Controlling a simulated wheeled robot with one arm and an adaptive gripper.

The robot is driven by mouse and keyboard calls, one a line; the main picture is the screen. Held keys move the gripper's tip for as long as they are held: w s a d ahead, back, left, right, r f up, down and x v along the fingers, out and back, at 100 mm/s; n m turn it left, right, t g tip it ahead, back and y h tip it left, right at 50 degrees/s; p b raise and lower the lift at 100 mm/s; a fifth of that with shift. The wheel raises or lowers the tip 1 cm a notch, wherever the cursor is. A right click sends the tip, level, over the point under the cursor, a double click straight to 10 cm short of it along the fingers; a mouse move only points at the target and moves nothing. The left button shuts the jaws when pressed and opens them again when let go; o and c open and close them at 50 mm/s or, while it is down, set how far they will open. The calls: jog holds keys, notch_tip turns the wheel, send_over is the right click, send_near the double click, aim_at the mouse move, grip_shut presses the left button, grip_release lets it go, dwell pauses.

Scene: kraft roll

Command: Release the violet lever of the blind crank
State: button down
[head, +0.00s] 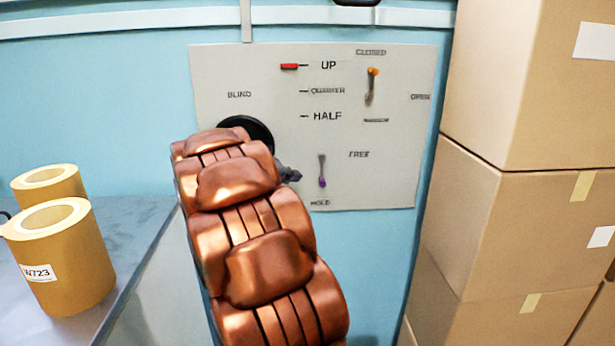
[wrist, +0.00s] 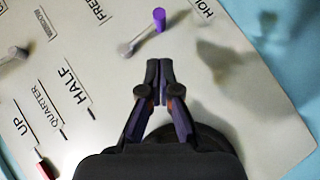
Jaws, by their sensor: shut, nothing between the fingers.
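The violet lever is a short grey arm with a violet knob (head: 322,182) on the pale wall panel (head: 400,180). It hangs straight down, its knob towards the lower label, which reads like HOLD; FREE is above and to the right. In the wrist view the violet knob (wrist: 159,17) is just beyond my fingertips. My gripper (head: 296,176) is left of the lever and apart from it. In the wrist view my gripper (wrist: 160,68) is shut and empty. My copper arm hides part of the panel and of the black round crank part (head: 258,132).
A second lever with an orange knob (head: 373,71) points up towards CLOSED. A red marker (head: 289,66) sits at UP. Cardboard boxes (head: 505,220) are stacked at the right. Kraft rolls (head: 65,265) stand on a grey table (head: 135,235) at the left.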

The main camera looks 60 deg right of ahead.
jog(key=p, duration=0.2)
send_near(319, 178)
jog(key=x, duration=0.5)
jog(key=shift+d+f, duration=0.25)
jog(key=shift+d, duration=0.3)
jog(key=shift+d, duration=0.2)
jog(key=shift+s+a+b, duration=0.1)
jog(key=shift+a+b, duration=0.05)
jog(key=shift+b, duration=0.25)
jog(key=shift+f, duration=0.15)
jog(key=shift+f+b, duration=0.1)
jog(key=shift+b, duration=0.5)
